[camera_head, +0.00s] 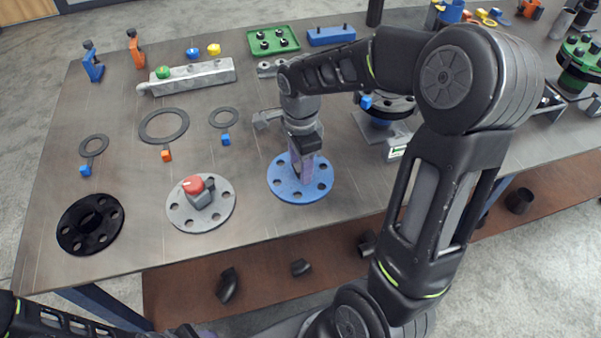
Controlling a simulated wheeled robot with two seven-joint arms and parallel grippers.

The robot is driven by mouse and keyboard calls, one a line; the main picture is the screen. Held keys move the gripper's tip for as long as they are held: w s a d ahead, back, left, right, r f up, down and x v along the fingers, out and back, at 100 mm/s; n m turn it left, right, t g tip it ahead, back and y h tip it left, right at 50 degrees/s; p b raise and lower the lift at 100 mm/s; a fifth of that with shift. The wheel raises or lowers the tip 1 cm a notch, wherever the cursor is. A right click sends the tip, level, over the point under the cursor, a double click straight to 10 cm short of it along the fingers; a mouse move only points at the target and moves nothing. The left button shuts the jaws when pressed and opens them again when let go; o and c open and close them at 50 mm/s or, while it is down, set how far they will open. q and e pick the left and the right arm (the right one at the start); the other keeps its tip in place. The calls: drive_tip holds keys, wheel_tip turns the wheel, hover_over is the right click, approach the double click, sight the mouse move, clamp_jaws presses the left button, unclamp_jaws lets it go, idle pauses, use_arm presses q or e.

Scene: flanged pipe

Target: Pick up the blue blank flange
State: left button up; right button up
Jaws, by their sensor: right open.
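The blue blank flange (287,188) is a flat round disc with bolt holes, lying on the metal table near its front edge. My right gripper (302,172) is directly over the flange's middle, pointing down, with its fingers at or just above the disc. The gripper hides the centre of the flange, so I cannot tell whether the fingers touch it. My left arm shows only at the bottom left corner; its gripper is out of view.
A grey flange (183,217) with a red-topped part and a black flange (75,236) lie to the left. Gasket rings (164,125) lie behind them. A green tray (272,41) and a grey manifold (190,77) stand farther back. Pipe pieces (228,285) lie on the lower shelf.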

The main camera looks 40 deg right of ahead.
drive_tip(key=shift+c, duration=0.5)
clamp_jaws()
idle(1.2)
